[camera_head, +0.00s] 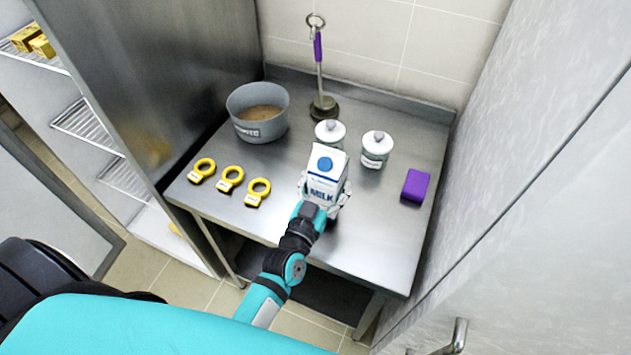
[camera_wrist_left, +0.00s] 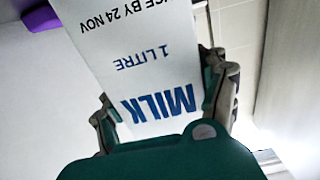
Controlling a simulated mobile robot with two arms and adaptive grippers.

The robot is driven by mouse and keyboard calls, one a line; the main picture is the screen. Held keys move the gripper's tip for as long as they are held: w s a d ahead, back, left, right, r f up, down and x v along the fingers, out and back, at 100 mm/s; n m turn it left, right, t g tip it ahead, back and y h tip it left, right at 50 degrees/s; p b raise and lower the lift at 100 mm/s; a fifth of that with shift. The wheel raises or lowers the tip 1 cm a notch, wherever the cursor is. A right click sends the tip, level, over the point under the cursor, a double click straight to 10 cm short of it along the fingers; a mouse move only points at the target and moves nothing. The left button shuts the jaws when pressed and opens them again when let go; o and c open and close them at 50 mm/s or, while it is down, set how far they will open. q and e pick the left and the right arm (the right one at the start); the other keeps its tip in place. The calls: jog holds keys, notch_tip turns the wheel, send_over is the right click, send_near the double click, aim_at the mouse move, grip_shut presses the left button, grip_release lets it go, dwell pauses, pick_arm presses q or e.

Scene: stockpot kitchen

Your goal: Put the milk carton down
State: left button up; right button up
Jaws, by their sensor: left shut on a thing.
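The white milk carton (camera_head: 326,166) with blue lettering and a blue cap is upright over the middle of the steel table (camera_head: 376,235). My left gripper (camera_head: 324,190) is shut on the carton, one finger on each side. In the left wrist view the carton (camera_wrist_left: 143,60) fills the space between the fingers, its print upside down. I cannot tell whether its base touches the table; the base is hidden by the gripper. My right gripper is not in view.
A grey pot (camera_head: 258,112), several yellow-ringed tags (camera_head: 230,179) and a purple-handled tool (camera_head: 320,75) are on the table. A purple block (camera_head: 415,186) lies right. The front right tabletop is clear.

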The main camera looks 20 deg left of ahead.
pick_arm(q)
jog(key=shift+w+d+r, duration=0.15)
jog(key=shift+w+d, duration=0.15)
jog(key=shift+d, duration=0.05)
notch_tip(320, 180, down, 3)
jog(key=shift+r, duration=0.1)
jog(key=shift+a+f+p, duration=0.1)
jog(key=shift+f+p, duration=0.15)
jog(key=shift+p, duration=0.05)
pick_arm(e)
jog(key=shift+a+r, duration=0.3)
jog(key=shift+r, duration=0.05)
pick_arm(q)
jog(key=shift+f, duration=0.15)
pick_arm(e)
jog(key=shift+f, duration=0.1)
pick_arm(q)
jog(key=o, duration=1.8)
jog(key=shift+s+f, duration=0.15)
